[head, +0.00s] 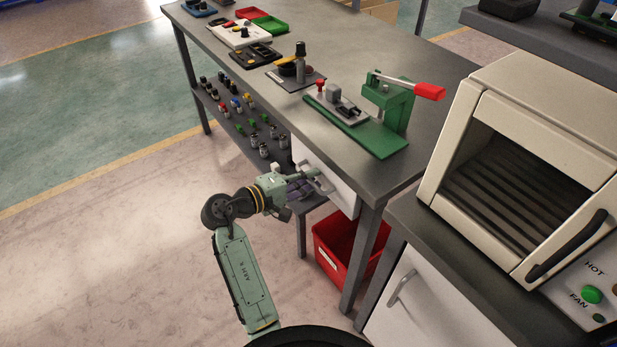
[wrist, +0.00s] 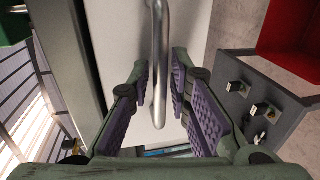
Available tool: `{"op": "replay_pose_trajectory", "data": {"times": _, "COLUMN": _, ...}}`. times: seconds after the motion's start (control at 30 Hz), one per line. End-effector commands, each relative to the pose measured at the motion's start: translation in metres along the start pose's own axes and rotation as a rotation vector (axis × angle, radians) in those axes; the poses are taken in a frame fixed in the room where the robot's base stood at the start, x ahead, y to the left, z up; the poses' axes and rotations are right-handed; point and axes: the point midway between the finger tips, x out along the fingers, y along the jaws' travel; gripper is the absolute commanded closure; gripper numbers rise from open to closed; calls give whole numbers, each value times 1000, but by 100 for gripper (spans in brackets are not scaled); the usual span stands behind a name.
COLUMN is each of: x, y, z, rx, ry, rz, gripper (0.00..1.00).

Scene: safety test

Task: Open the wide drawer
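The drawer has a white front (head: 345,192) under the grey workbench, and the front also fills the middle of the wrist view (wrist: 118,50). Its silver bar handle (wrist: 159,62) runs up and down the wrist picture. My gripper (head: 318,178) is at the drawer front in the head view. In the wrist view, my gripper (wrist: 157,78) is open, with one purple-padded finger on each side of the handle. Gaps show between the pads and the bar. In the head view my gripper hides part of the front and most of the handle.
A green press (head: 385,115) stands on the bench top (head: 335,60). A cream oven (head: 515,140) stands at right. Floor at left is clear.

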Motion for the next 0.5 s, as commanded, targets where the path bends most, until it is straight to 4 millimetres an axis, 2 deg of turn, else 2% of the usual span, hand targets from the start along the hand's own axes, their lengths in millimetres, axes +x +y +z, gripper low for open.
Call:
{"op": "replay_pose_trajectory", "data": {"times": 0.2, "x": 0, "y": 0, "z": 0, "rx": 0, "ry": 0, "rz": 0, "gripper": 83}}
{"op": "replay_pose_trajectory", "data": {"times": 0.5, "x": 0, "y": 0, "z": 0, "rx": 0, "ry": 0, "rz": 0, "gripper": 100}}
